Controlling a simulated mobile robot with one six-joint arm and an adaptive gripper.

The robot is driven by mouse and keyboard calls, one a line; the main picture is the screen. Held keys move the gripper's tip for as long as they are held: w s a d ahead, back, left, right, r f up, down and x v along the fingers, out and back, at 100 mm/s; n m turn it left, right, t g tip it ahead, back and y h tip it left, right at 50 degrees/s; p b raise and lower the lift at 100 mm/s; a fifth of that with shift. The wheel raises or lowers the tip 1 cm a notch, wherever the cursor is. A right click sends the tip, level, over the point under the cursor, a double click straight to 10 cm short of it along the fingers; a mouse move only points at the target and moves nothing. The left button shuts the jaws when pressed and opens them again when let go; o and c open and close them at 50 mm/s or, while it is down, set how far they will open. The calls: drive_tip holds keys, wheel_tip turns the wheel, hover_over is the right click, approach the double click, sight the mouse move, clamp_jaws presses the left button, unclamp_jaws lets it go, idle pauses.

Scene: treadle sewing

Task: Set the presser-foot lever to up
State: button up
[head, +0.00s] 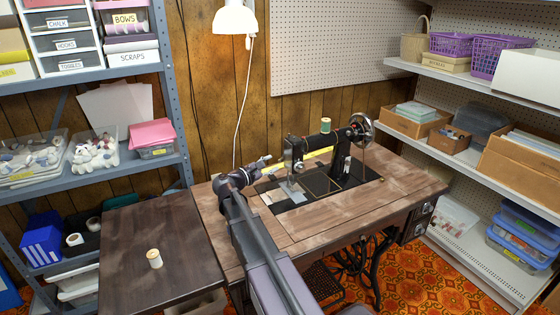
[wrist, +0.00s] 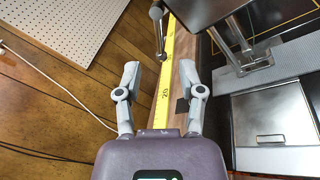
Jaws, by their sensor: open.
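The black sewing machine (head: 341,165) stands on the wooden treadle table, its needle end facing left. My gripper (head: 268,164) is just left of that end, above the table. In the wrist view my gripper (wrist: 159,67) is open, with nothing between its two grey fingers. A thin dark metal lever with a rounded end (wrist: 157,30), which looks like the presser-foot lever, is just beyond the fingertips, apart from them. It hangs beside the dark machine head (wrist: 205,8). I cannot tell its setting. The presser foot and bar (wrist: 243,52) show to its right.
A yellow measuring tape (wrist: 168,75) lies along the table's back edge below my fingers. A metal slide plate (wrist: 270,115) is at right. A pegboard (wrist: 60,25) and wood wall stand behind. A thread spool (head: 154,258) stands on the dark side table (head: 120,235).

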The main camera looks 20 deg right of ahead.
sight(279, 160)
drive_tip(key=shift+x, duration=2.35)
